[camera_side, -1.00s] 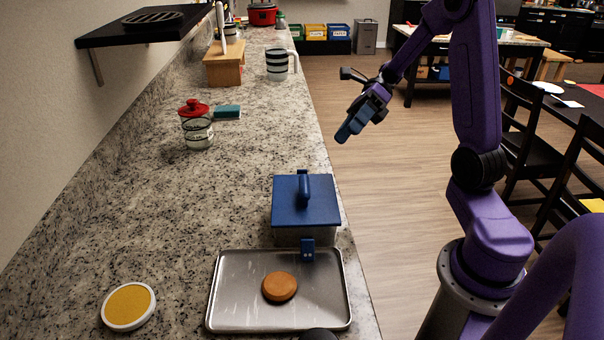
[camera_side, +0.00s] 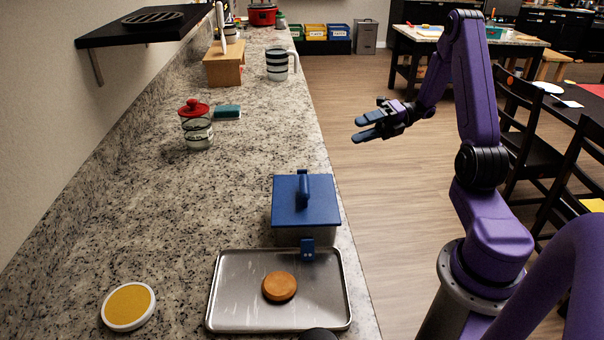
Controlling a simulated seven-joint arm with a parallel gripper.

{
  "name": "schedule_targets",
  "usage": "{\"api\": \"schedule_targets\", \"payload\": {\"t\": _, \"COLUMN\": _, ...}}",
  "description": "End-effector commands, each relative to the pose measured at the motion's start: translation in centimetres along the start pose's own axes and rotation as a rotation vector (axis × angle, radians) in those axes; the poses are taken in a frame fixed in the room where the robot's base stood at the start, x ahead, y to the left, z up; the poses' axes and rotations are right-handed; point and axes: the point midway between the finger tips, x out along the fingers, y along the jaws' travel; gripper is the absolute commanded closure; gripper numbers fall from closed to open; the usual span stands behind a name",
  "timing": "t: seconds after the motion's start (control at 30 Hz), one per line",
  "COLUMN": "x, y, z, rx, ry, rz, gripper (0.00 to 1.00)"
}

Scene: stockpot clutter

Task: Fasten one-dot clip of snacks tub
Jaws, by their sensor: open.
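The snacks tub appears to be the tub with the blue lid (camera_side: 306,200) on the counter, near its right edge. Its lid has a raised blue handle and its body is grey and see-through. A blue clip (camera_side: 307,249) with small pale dots, seemingly two, hangs at the tub's near side. No one-dot clip shows; the tub's other sides are hidden. My gripper (camera_side: 363,130) is open and empty, over the floor to the right of the counter, beyond the tub and apart from it.
A metal tray (camera_side: 226,317) with an orange round piece (camera_side: 279,286) lies in front of the tub. A yellow disc (camera_side: 128,306) lies at left. A red-lidded jar (camera_side: 196,130), teal block (camera_side: 227,112) and striped mug (camera_side: 280,65) stand farther back. The counter left of the tub is clear.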

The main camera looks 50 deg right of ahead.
Motion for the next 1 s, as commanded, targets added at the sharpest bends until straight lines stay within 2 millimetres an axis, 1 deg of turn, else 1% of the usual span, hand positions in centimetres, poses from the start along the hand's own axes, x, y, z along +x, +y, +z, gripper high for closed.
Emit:
{"api": "schedule_targets", "payload": {"t": 0.03, "x": 0.1, "y": -1.1, "z": -0.4, "rx": 0.006, "ry": 0.0, "rz": 0.002, "gripper": 0.46}}
{"api": "schedule_targets", "payload": {"t": 0.2, "x": 0.6, "y": -4.2, "z": -1.4, "rx": 0.004, "ry": 0.0, "rz": 0.001, "gripper": 0.46}}
{"api": "schedule_targets", "payload": {"t": 0.3, "x": 0.7, "y": -5.7, "z": -1.8, "rx": 0.002, "ry": 0.0, "rz": 0.0, "gripper": 0.46}}
{"api": "schedule_targets", "payload": {"t": 0.37, "x": 0.8, "y": -6.2, "z": -2.0, "rx": 0.0, "ry": 0.001, "rz": 0.0, "gripper": 0.46}}
{"api": "schedule_targets", "payload": {"t": 0.53, "x": 1.6, "y": -6.5, "z": -2.1, "rx": -0.002, "ry": 0.003, "rz": 0.001, "gripper": 0.46}}
{"api": "schedule_targets", "payload": {"t": 0.63, "x": 2.8, "y": -6.5, "z": -2.1, "rx": -0.002, "ry": 0.005, "rz": 0.002, "gripper": 0.46}}
{"api": "schedule_targets", "payload": {"t": 1.0, "x": 9.7, "y": -6.5, "z": -2.2, "rx": 0.0, "ry": 0.007, "rz": 0.001, "gripper": 0.46}}
